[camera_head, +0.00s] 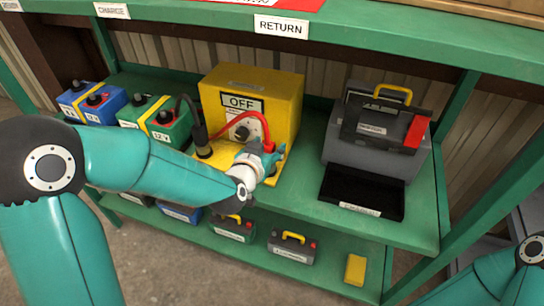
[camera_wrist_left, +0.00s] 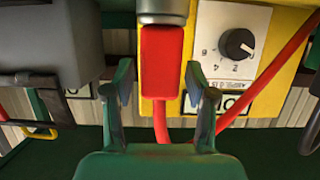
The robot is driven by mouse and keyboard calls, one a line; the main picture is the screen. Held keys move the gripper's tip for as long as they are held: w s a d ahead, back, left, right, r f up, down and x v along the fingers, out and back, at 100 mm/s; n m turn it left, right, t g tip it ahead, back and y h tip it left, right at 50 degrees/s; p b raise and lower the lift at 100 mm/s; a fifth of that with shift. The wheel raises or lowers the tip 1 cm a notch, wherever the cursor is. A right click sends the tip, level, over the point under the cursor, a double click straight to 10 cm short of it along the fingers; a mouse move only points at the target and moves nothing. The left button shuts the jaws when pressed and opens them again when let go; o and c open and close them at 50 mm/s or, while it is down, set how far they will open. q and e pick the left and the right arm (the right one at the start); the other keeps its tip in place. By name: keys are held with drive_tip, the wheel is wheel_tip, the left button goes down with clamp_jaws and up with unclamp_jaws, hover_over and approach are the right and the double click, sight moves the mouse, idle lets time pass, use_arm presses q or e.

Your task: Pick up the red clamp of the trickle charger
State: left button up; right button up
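The yellow trickle charger (camera_head: 285,92) stands on the upper green shelf, with an OFF label and a black knob (camera_wrist_left: 237,44). Its red clamp (camera_wrist_left: 162,62) is a red block with a red cable, and sits in front of the charger. A black clamp (camera_head: 202,145) stands to its left on the yellow base. My left gripper (camera_wrist_left: 160,92) is at the red clamp, its fingers spread on either side, with a visible gap at the left finger. In the head view the left gripper (camera_head: 264,160) hides most of the clamp. My right gripper is out of view.
A blue battery (camera_head: 75,100) and a green battery (camera_head: 170,130) stand left of the charger. A grey case (camera_head: 345,150) and a black tray (camera_head: 350,190) are to the right. Several items, including a yellow box (camera_head: 355,269), lie on the lower shelf. A green beam crosses above.

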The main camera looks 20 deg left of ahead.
use_arm(q)
clamp_jaws()
drive_tip(key=shift+r, duration=0.1)
